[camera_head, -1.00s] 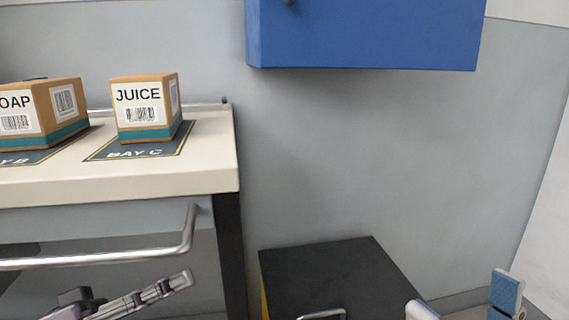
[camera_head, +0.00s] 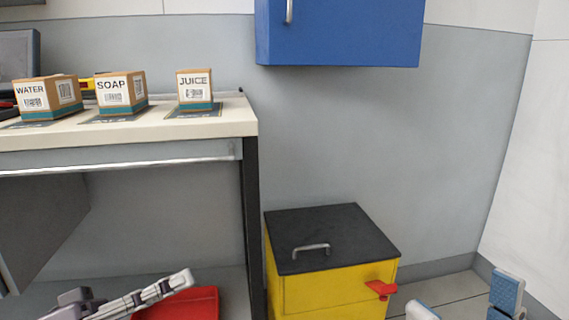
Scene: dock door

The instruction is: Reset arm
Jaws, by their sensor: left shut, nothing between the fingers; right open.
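My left gripper (camera_head: 182,281) is at the bottom left, in front of the space under the counter. Its fingers are together, with nothing between them. My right gripper (camera_head: 464,299) is at the bottom right edge. Its two light blue fingertips stand wide apart and empty, over the floor right of the yellow bin. Both grippers are low in the view and neither is seen holding anything. Most of the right gripper is cut off by the frame's bottom edge.
A counter (camera_head: 225,127) bears WATER (camera_head: 33,104), SOAP (camera_head: 112,97) and JUICE (camera_head: 188,93) boxes. A yellow bin (camera_head: 330,290) with black lid and red pedal stands right of it. A blue cabinet (camera_head: 345,35) hangs above. A red object (camera_head: 190,304) lies low behind my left gripper.

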